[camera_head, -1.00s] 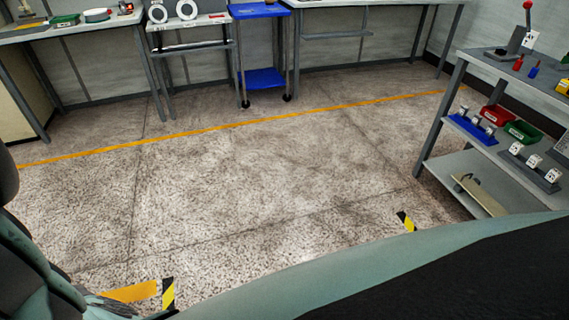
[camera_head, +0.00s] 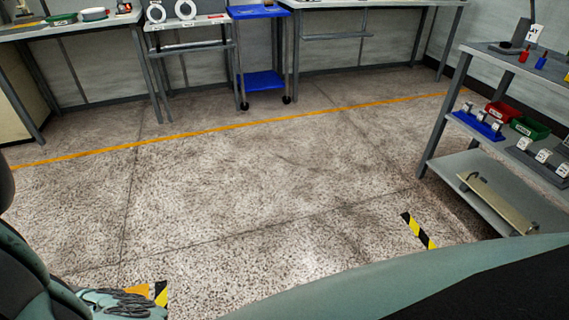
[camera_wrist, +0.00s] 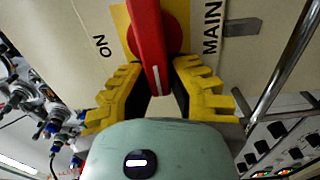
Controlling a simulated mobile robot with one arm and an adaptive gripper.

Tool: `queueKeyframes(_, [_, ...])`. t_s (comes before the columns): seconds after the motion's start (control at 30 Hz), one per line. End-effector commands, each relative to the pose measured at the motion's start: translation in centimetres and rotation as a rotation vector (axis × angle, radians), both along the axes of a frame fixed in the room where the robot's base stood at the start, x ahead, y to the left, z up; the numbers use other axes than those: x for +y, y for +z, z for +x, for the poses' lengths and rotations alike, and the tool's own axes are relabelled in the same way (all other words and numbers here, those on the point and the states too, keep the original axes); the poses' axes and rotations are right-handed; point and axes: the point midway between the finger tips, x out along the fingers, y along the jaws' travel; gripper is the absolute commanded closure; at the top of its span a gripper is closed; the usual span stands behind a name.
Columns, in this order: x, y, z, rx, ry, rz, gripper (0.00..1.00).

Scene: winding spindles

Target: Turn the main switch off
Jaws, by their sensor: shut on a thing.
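In the wrist view, the main switch has a red handle (camera_wrist: 148,35) with a white stripe along it, on a red round hub over a yellow plate (camera_wrist: 121,18). My gripper (camera_wrist: 160,68) has its yellow ridged fingers shut on the handle, one on each side. The word MAIN stands to the right of the plate and ON to the left, both turned sideways. The handle's stripe runs nearly up and down in this view, slightly tilted. An OFF mark is not visible. The head view does not show the switch.
In the head view, a shelf rack (camera_head: 470,158) with small parts and bins stands at the right. Benches and a blue cart (camera_head: 262,80) line the back. The floor between is clear. In the wrist view, a metal rail (camera_wrist: 285,70) runs right of the fingers.

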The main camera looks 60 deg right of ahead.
Motion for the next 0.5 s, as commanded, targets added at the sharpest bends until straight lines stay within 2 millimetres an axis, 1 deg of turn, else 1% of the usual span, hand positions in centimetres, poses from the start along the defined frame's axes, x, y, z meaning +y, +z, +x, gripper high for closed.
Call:
queueKeyframes(0.37, [0.00,-0.15,-0.03,-0.003,0.000,-0.007,1.00])
queueKeyframes(0.4, [0.00,-0.15,-0.03,-0.002,0.000,-0.007,0.77])
queueKeyframes(0.5, [0.00,-0.12,-0.02,-0.003,0.000,-0.006,0.67])
